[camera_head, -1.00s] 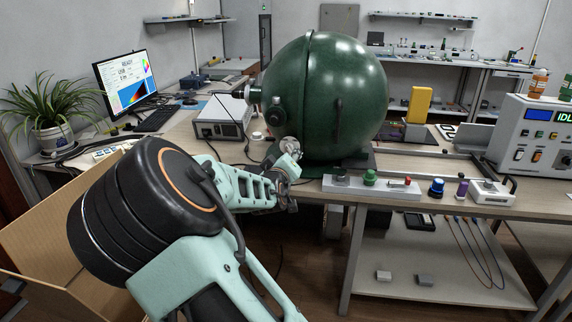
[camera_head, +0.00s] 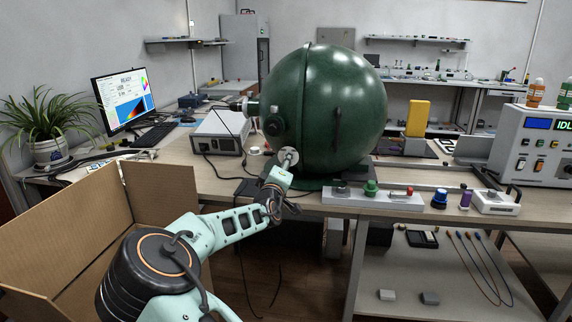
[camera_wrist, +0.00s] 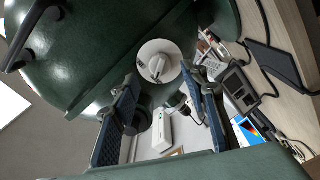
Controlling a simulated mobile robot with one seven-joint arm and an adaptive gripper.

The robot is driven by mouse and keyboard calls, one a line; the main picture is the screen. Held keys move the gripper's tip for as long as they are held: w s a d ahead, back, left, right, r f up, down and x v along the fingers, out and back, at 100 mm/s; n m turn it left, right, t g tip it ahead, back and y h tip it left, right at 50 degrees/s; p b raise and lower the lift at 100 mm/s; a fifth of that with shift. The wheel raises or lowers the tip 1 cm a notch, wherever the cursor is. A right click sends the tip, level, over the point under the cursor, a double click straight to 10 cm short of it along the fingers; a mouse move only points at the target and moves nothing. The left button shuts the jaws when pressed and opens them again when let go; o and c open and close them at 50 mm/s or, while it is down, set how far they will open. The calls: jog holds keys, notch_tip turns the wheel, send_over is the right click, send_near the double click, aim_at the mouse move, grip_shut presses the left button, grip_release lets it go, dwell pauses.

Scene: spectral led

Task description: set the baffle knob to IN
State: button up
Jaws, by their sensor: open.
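The baffle knob (camera_wrist: 158,64) is a pale bar-shaped grip on a round white dial (camera_wrist: 150,50) on the lower side of the green sphere (camera_wrist: 110,45). In the head view the dial (camera_head: 288,157) shows small at the lower left of the green sphere (camera_head: 335,100), close to the end of my arm. My gripper (camera_wrist: 163,84) is open and empty in the wrist view. The knob lies ahead of its fingers, between them in the picture, with no contact seen. Dial markings are too small to read. In the head view my fingers cannot be made out clearly.
A side port (camera_head: 273,125) sticks out of the sphere above the dial. A white instrument box (camera_head: 220,133) stands left of the sphere, with cables nearby. A strip with green and red knobs (camera_head: 371,192) lies at the front table edge. An open cardboard box (camera_head: 75,225) is at lower left.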

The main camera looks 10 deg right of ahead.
jog(key=shift+x, duration=1.7)
grip_shut()
